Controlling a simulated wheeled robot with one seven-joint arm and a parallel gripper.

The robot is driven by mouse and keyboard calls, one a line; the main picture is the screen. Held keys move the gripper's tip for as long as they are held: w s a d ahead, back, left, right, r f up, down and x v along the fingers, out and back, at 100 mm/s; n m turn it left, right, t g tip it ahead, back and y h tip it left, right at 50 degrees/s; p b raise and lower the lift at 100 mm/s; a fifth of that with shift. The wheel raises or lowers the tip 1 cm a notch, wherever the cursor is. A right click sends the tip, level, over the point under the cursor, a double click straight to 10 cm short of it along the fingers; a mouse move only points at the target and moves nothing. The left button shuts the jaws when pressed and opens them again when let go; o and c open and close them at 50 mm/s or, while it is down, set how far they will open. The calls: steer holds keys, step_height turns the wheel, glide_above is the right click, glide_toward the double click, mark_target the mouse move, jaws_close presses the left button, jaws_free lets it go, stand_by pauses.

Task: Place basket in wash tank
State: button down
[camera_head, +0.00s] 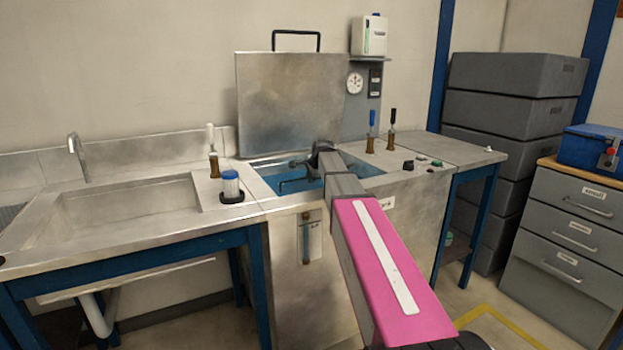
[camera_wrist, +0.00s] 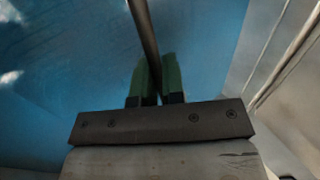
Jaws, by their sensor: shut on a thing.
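The wash tank (camera_head: 262,184) is a steel bench basin with blue liquid in it, and its lid (camera_head: 292,105) stands raised behind it. My gripper (camera_wrist: 155,85) has its green fingers shut on a thin dark rod, which I take to be the basket's handle (camera_wrist: 143,28). Blue liquid fills much of the wrist view beyond the fingers. In the head view my arm reaches over the tank and hides its right part. A thin dark bar, probably of the basket (camera_head: 290,182), shows over the liquid left of my wrist. The basket's body cannot be made out clearly.
A steel sink (camera_head: 130,210) with a tap (camera_head: 77,155) lies left. A blue-capped jar (camera_head: 231,187) stands between sink and tank. Upright valve levers (camera_head: 371,130) stand behind the tank at right. Grey crates (camera_head: 510,115) and a drawer cabinet (camera_head: 570,245) stand at right.

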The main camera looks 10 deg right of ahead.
steer(key=c, duration=1.2)
jaws_free()
steer(key=v, duration=1.2)
steer(key=shift+s, duration=0.1)
